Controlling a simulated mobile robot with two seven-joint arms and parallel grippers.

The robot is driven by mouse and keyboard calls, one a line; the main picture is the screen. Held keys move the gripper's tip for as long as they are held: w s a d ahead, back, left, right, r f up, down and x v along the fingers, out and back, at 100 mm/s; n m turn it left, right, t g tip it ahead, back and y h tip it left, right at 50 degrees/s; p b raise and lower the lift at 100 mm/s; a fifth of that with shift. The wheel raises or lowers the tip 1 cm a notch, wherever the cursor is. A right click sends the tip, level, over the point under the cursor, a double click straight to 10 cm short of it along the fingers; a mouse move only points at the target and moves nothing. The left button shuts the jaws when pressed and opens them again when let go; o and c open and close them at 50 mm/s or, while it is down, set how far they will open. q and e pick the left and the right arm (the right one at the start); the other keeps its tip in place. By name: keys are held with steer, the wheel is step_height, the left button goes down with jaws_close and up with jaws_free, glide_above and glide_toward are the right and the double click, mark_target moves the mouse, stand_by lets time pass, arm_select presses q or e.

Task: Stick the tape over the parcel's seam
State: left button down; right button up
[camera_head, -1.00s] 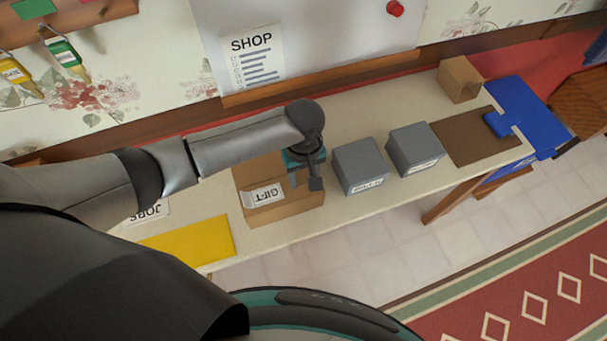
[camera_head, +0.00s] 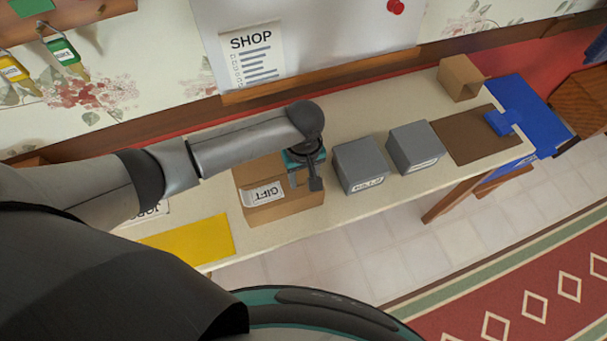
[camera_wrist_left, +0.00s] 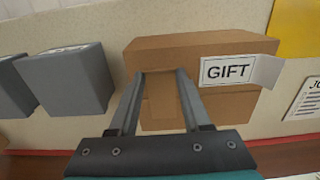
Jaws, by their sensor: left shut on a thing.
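The parcel (camera_head: 285,208) is a brown cardboard box on the bench, with a white GIFT label (camera_head: 262,194) on it. In the left wrist view the parcel (camera_wrist_left: 235,108) shows a dark seam line across it, and the GIFT label (camera_wrist_left: 228,70) sticks out past one end. My left gripper (camera_head: 313,183) is at the parcel's right part in the head view. In the wrist view its fingers (camera_wrist_left: 163,78) are shut on a tan strip, the tape (camera_wrist_left: 163,105), which lies across the seam line. I cannot tell whether the tape touches the parcel. My right gripper is not in view.
Two grey boxes (camera_head: 360,166) (camera_head: 414,148) stand right of the parcel. A yellow sheet (camera_head: 190,242) lies to its left. A brown mat (camera_head: 470,138), a small open carton (camera_head: 458,76) and a blue item (camera_head: 525,110) are at the bench's far right. The wall rises behind.

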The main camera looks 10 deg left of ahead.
arm_select(q)
steer(key=shift+s+f+p, duration=0.2)
steer(key=shift+s+p, duration=0.05)
steer(key=shift+p, duration=0.15)
stand_by(1.4)
steer(key=shift+c, duration=1.4)
jaws_free()
steer(key=shift+w, duration=0.1)
steer(key=shift+w+d+r, duration=0.1)
steer(key=shift+w, duration=0.05)
steer(key=shift+o, duration=1.4)
